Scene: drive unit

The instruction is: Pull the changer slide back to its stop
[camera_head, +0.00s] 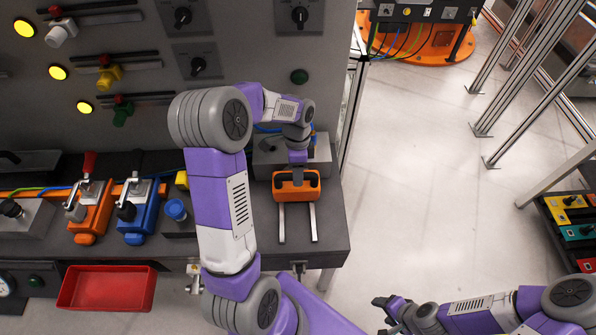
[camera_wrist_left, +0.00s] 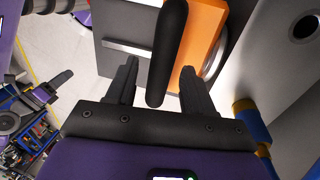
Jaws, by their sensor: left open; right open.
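The changer slide is an orange block (camera_head: 296,193) with a black handle, sitting at the back of two metal rails (camera_head: 313,222) that run toward the bench's front edge. My left gripper (camera_head: 298,165) is over the slide, its fingertips partly hidden by my wrist. In the left wrist view, the black handle bar (camera_wrist_left: 172,45) lies between the two open fingers (camera_wrist_left: 159,66), with a gap visible on each side. The orange face (camera_wrist_left: 205,25) shows beyond it. My right gripper (camera_head: 382,312) is low at the bottom, away from the bench, open and empty.
A grey housing (camera_head: 322,152) stands behind the slide. Left of it are a blue knob (camera_head: 175,209), a blue clamp unit (camera_head: 140,215) and an orange one (camera_head: 90,212). A red tray (camera_head: 107,288) is below the bench edge. The floor (camera_head: 420,180) to the right is clear.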

